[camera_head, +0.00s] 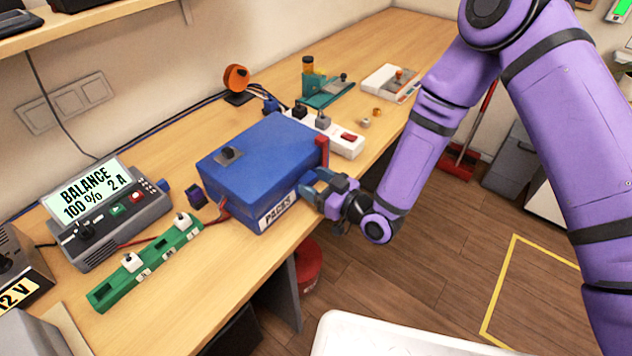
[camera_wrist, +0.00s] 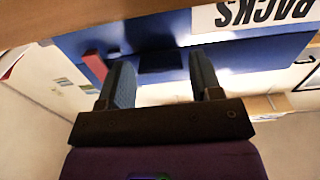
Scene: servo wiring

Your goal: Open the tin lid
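The tin is a blue box (camera_head: 240,175) with a white PACKS label (camera_head: 278,210) on its front, standing on the bench with its lid (camera_head: 260,143) closed. A small black knob-like part (camera_head: 229,154) sits on the lid. A red upright piece (camera_head: 322,152) is at its right end. My gripper (camera_head: 313,187) is at the front right of the tin. In the wrist view my gripper (camera_wrist: 160,68) is open, fingers apart and pointing at the blue tin face (camera_wrist: 225,62). A dark rectangular part (camera_wrist: 160,62) shows between the fingertips. Contact cannot be told.
A green strip with white plugs (camera_head: 145,262) and a charger (camera_head: 105,215) stand left of the tin. A white power strip (camera_head: 335,135) is close behind it at the right. The bench's front edge runs just below my gripper. A red bin (camera_head: 308,265) stands on the floor.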

